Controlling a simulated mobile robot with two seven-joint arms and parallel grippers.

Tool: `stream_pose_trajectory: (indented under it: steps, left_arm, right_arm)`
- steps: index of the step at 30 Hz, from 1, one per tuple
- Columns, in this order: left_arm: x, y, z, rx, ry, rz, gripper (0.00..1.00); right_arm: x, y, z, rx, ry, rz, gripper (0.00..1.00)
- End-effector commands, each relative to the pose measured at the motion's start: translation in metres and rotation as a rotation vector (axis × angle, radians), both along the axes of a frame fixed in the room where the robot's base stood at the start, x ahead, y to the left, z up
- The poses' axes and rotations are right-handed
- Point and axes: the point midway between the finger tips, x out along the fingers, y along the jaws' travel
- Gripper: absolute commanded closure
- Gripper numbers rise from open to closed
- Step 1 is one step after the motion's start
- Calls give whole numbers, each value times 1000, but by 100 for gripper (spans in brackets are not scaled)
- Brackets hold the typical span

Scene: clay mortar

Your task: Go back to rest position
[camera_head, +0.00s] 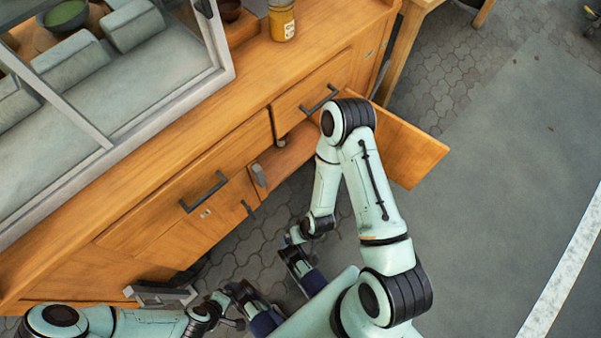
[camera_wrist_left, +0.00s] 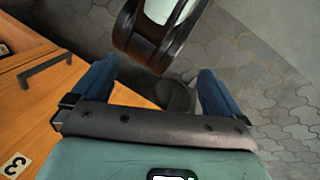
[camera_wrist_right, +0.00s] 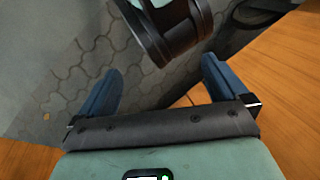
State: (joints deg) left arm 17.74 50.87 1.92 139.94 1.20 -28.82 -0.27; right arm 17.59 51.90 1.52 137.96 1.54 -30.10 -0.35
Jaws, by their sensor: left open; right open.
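My left gripper (camera_head: 262,316) is low at the bottom of the head view, in front of the wooden cabinet. In the left wrist view its blue fingers (camera_wrist_left: 158,82) stand wide apart with nothing between them. My right gripper (camera_head: 305,274) hangs just to the right of it, below my bent right arm. In the right wrist view its blue fingers (camera_wrist_right: 160,80) are also apart and empty. Both grippers are over the paved floor, and parts of them are hidden by arm links in the head view.
The wooden cabinet (camera_head: 150,210) has dark handles. One door (camera_head: 405,145) stands open at the right, close behind my right arm. On top are a yellow jar (camera_head: 282,22), a glass-fronted case (camera_head: 180,90) and a green bowl (camera_head: 66,14). The floor (camera_head: 500,150) to the right is clear.

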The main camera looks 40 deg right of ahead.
Motion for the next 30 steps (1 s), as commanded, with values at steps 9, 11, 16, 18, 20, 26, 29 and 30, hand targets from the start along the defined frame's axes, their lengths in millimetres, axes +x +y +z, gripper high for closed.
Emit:
stream_pose_trajectory:
  steps: [9, 11, 16, 18, 20, 26, 29, 30]
  left_arm:
    - [0, 0, 0, 0, 0, 0, 0]
    - [0, 0, 1, 0, 0, 0, 0]
    - [-7, -3, 29, -8, 18, -8, 0]
    - [-13, -5, 51, -16, 36, -15, 0]
    - [-19, -7, 70, -23, 56, -23, 0]
    - [-33, -15, 128, -48, 125, -49, 0]
    - [-35, -17, 148, -58, 147, -58, 0]
    - [-35, -18, 154, -61, 155, -61, 0]
  right_arm:
    - [-13, 6, 8, 23, 32, 16, 0]
    - [-13, 6, 9, 23, 32, 16, 0]
    - [-20, 9, 37, 31, 50, 24, 0]
    - [-26, 11, 58, 38, 68, 30, 0]
    - [-32, 14, 78, 46, 87, 38, 0]
    - [-46, 20, 136, 70, 156, 62, 0]
    - [-48, 23, 156, 79, 178, 72, 0]
    - [-48, 24, 162, 82, 185, 75, 0]
